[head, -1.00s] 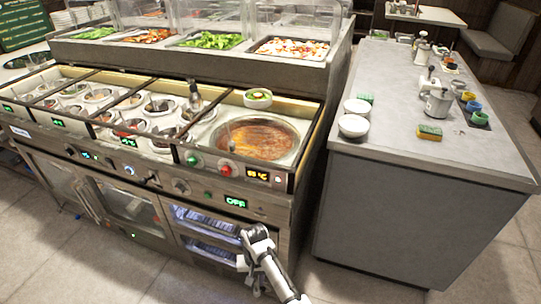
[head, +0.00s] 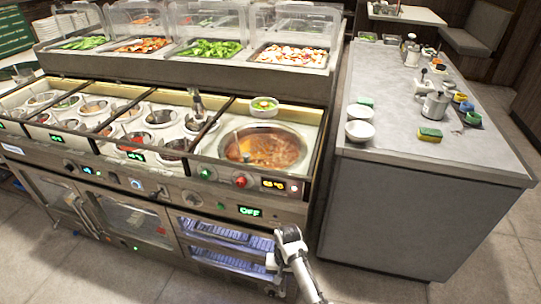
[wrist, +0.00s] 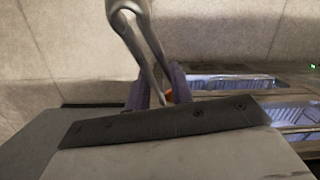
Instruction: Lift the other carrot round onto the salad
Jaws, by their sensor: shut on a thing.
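In the wrist view my gripper (wrist: 157,92) is shut on a metal tool that looks like tongs (wrist: 135,35), with two arms that reach up out of the frame. A small orange patch (wrist: 168,96) shows between the purple fingers; I cannot tell whether it is carrot or part of the tool. In the head view my arm is low in front of the serving counter, and the fingers are too small to make out. The small bowl of green salad (head: 264,107) stands at the back edge of the round soup well (head: 285,150). I cannot make out a separate carrot round.
The serving counter (head: 315,185) holds several sauce wells left of the soup, with a raised glass-shielded topping shelf behind. Floor is open in front.

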